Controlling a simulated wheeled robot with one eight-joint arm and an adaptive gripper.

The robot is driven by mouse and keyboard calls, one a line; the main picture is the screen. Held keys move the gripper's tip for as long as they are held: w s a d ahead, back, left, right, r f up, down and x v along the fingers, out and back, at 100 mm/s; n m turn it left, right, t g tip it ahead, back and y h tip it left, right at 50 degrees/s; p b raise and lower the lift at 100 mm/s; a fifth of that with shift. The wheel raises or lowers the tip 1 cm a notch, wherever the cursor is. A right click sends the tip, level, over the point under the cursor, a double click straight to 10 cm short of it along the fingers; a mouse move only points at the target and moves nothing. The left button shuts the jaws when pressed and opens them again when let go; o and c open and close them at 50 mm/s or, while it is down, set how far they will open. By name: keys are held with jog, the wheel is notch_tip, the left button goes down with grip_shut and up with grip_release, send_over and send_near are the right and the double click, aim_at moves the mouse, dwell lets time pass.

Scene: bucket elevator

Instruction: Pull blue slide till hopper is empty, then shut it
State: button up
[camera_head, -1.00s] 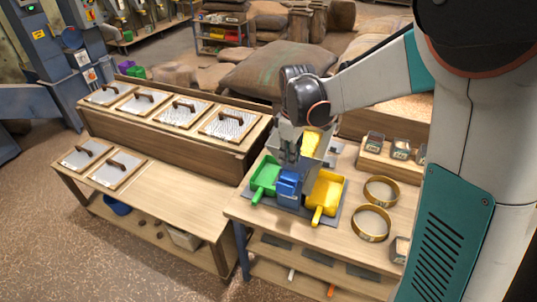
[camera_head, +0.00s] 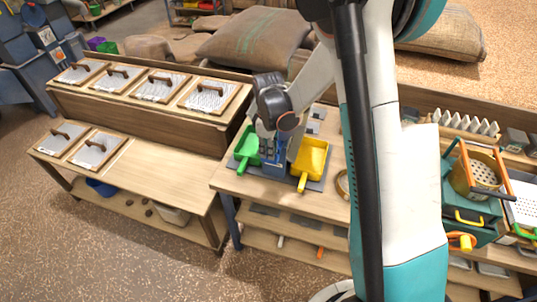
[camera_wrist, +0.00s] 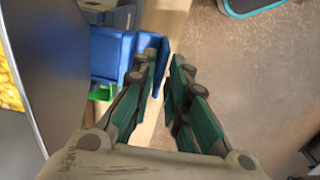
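The blue slide (camera_wrist: 113,52) shows in the wrist view, with an upright blue tab just ahead of my fingers; it is partly hidden behind my gripper in the head view (camera_head: 275,168). My gripper (camera_wrist: 166,68) has its teal-padded fingers apart, with the tab close by the left finger. I see a gap to the right finger, and no clear grip. The grey hopper wall (camera_wrist: 62,65) fills the left of the wrist view, with yellow grain (camera_wrist: 9,84) beyond its edge. My arm hides most of the hopper in the head view.
A green scoop (camera_head: 248,146) lies left of the slide and a yellow scoop (camera_head: 312,156) right of it. A lower table (camera_head: 135,165) with lidded panels stands at left. A teal box (camera_head: 470,215) and a perforated orange-handled container (camera_head: 478,177) stand at right. Open floor lies in front.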

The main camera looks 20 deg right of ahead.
jog(key=shift+f, duration=1.05)
grip_shut()
jog(key=s+a, duration=0.1)
jog(key=s, duration=0.1)
jog(key=s+a+b, duration=0.1)
jog(key=s+a, duration=0.1)
grip_release()
jog(key=shift+s, duration=0.1)
jog(key=shift+r, duration=0.1)
